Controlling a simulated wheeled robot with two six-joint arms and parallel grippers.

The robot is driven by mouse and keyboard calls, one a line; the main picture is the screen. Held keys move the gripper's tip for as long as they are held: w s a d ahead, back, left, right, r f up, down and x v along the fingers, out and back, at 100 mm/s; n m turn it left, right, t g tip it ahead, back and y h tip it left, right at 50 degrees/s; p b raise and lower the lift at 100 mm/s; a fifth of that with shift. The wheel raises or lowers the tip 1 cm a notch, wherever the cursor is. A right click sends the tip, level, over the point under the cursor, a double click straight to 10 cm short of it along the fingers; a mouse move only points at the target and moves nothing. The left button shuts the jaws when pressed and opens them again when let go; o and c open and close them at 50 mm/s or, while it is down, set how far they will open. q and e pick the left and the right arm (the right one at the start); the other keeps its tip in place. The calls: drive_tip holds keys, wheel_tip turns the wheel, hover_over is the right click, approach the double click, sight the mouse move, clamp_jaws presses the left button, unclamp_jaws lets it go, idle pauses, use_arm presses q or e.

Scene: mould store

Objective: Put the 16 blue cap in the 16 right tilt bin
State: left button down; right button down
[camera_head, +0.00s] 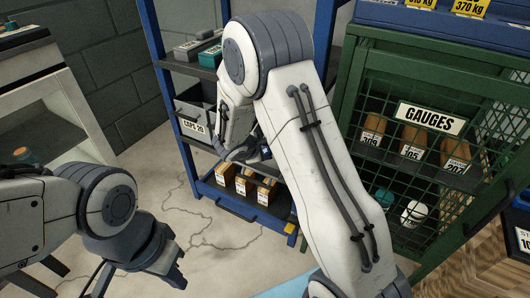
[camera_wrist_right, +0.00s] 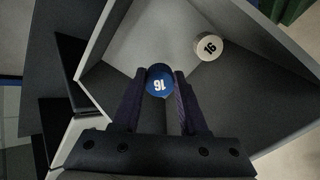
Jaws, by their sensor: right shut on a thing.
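The blue cap (camera_wrist_right: 159,84), marked 16, sits between the two fingers of my right gripper (camera_wrist_right: 160,78) in the right wrist view. The gripper is shut on it. Cap and fingertips show over the inside of an open grey bin (camera_wrist_right: 245,90). A pale cap (camera_wrist_right: 209,46), also marked 16, lies in that bin. The bin's own label is not in view. In the head view my right arm reaches to the blue shelf rack and hides much of it. My left gripper (camera_head: 174,257) is empty, its fingers apart, over the floor at lower left.
A grey bin labelled CAPS 20 (camera_head: 195,127) stands on the blue rack (camera_head: 162,75). Small orange-brown boxes (camera_head: 243,187) sit on its lowest shelf. A green mesh cabinet (camera_head: 350,85) marked GAUGES stands at right. A pale bench (camera_head: 75,105) is at left.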

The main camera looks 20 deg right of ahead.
drive_tip(key=shift+b+x, duration=1.15)
drive_tip(key=shift+x, duration=0.5)
drive_tip(key=shift+c, duration=1.8)
unclamp_jaws()
